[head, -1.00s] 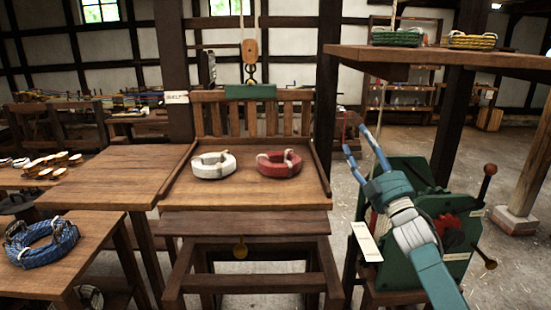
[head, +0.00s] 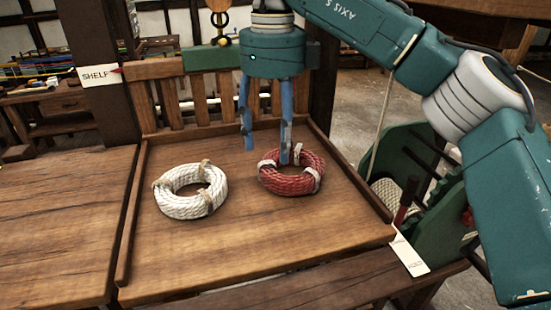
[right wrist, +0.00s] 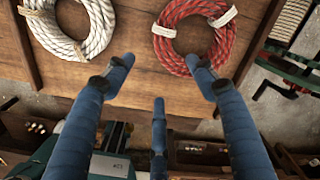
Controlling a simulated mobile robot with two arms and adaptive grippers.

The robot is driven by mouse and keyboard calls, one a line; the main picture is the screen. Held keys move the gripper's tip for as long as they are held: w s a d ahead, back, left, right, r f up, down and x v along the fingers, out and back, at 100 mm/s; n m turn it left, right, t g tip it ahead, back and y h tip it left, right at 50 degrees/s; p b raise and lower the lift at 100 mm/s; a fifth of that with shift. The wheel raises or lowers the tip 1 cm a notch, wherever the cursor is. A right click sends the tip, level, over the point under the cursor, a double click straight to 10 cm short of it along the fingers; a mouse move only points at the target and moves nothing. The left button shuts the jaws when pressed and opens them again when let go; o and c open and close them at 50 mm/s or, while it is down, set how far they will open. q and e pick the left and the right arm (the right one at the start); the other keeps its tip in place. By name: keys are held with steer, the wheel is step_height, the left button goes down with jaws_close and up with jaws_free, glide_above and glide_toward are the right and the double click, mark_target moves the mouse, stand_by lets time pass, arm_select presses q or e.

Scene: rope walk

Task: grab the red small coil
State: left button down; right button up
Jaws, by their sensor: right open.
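The red small coil (head: 292,182) lies flat on the wooden tray-like shelf top (head: 215,245), bound with pale ties. It also shows in the right wrist view (right wrist: 164,46). My right gripper (head: 266,155) points down just above the coil's far left side, with its blue fingers apart and nothing between them. In the head view one finger overlaps the coil's far edge; I cannot tell whether it touches. In the right wrist view the open fingers (right wrist: 160,70) spread below the coils, one fingertip overlapping the red coil's edge. My left gripper is out of view.
A white coil (head: 174,200) lies left of the red one, with a gap between them. Low rims edge the shelf top, and a slatted back (head: 170,108) stands behind. A green machine (head: 445,215) stands at right. The front of the shelf top is clear.

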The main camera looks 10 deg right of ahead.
mark_target(276, 176)
steer(key=f, duration=0.2)
steer(key=s+f, duration=0.1)
steer(key=f, duration=0.1)
steer(key=shift+d, duration=0.3)
steer(key=shift+f, duration=0.3)
steer(key=shift+w+f, duration=0.2)
steer(key=f, duration=0.1)
steer(key=f+p, duration=0.1)
steer(key=f, duration=0.1)
steer(key=f+p, duration=0.1)
steer(key=shift+w+f, duration=0.2)
steer(key=shift+w, duration=0.1)
steer(key=shift+d+f, duration=0.1)
steer(key=shift+f, duration=0.2)
steer(key=shift+c, duration=1.1)
steer(key=c, duration=0.9)
jaws_close()
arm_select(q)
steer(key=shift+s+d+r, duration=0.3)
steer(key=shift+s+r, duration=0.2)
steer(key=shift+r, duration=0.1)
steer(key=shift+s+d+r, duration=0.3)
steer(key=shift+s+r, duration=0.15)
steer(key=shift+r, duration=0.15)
